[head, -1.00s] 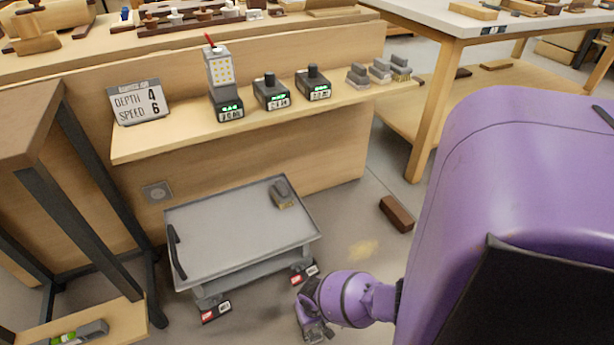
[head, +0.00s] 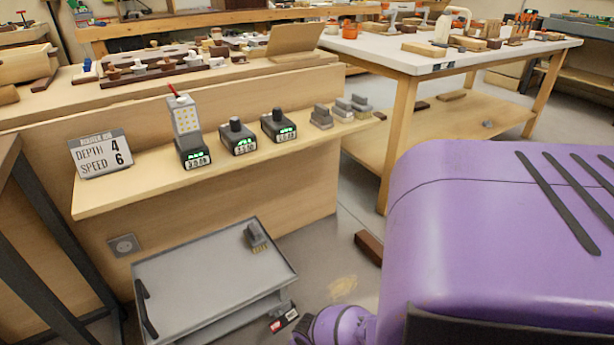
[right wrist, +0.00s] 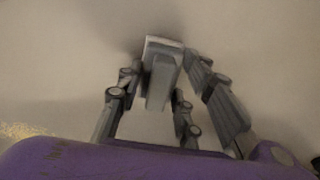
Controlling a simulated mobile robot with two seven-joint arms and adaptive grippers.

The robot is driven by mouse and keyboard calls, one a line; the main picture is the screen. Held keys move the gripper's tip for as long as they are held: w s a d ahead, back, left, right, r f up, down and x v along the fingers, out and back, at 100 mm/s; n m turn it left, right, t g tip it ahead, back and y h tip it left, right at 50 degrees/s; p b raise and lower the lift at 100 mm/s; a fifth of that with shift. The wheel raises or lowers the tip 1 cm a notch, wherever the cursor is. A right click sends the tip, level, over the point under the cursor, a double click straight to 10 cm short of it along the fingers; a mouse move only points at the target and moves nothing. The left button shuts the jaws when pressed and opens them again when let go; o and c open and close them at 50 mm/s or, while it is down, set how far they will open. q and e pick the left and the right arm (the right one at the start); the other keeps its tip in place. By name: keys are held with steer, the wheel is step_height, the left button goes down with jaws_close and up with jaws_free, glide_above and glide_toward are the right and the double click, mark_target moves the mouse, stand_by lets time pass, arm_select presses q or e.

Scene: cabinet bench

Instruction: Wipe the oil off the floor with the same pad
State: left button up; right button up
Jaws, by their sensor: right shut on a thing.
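The oil is a yellowish patch (head: 343,289) on the grey floor, right of the low cart. In the right wrist view a speckled yellow patch (right wrist: 25,131) shows at the left edge. My right gripper (right wrist: 162,68) is shut on a grey pad (right wrist: 159,88) with a pale base, held between its fingers over the floor. I cannot tell whether the pad touches the floor. The yellow patch is off to the left of the pad in that view. My left gripper is not in view.
A grey cart (head: 190,300) with a brush-like block (head: 256,237) on top stands left of the oil. A brown block (head: 369,247) lies on the floor behind it. A shelf (head: 150,187) holds battery-like units and several grey blocks. A white-topped table (head: 460,58) stands at right.

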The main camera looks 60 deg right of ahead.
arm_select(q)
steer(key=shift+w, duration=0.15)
arm_select(e)
steer(key=shift+s, duration=0.2)
